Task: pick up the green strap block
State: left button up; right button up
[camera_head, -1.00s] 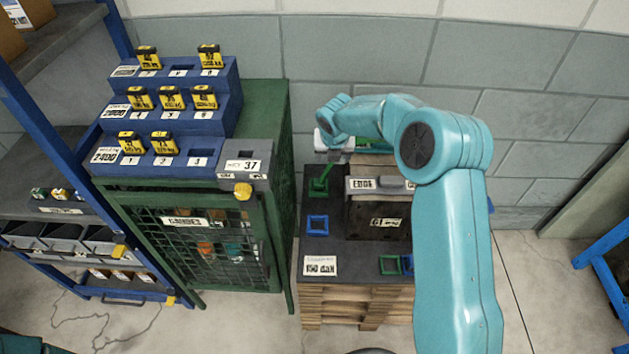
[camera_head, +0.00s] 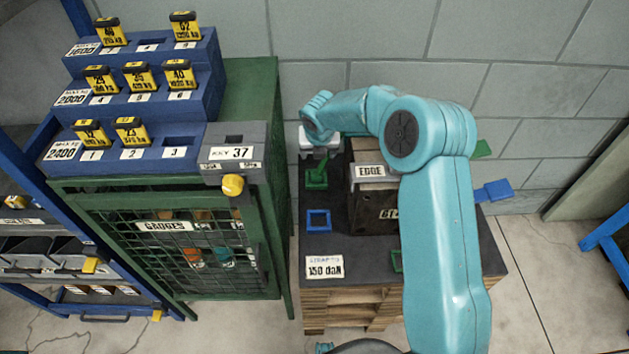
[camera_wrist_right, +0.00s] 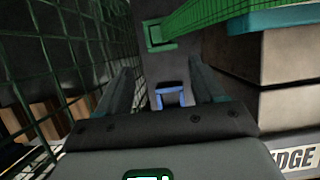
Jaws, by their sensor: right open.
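A green piece with a slanted upright part (camera_head: 317,176) is at the back left of the dark pallet top. My left gripper is out of view.
A dark crate (camera_head: 371,207) labelled EDGE stands on the pallet stack (camera_head: 340,300). A blue square frame (camera_head: 319,220) lies on the top's left; a blue block (camera_head: 493,190) sticks out right. A green mesh cabinet (camera_head: 180,245) stands close on the left.

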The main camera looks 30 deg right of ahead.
send_over(316, 172)
jog(key=s+a, duration=0.1)
jog(key=s, duration=0.1)
jog(key=f, duration=1)
jog(key=shift+s, duration=0.2)
jog(key=x, duration=0.5)
jog(key=shift+a+b, duration=0.15)
jog(key=shift+b, duration=0.2)
jog(key=c, duration=1.1)
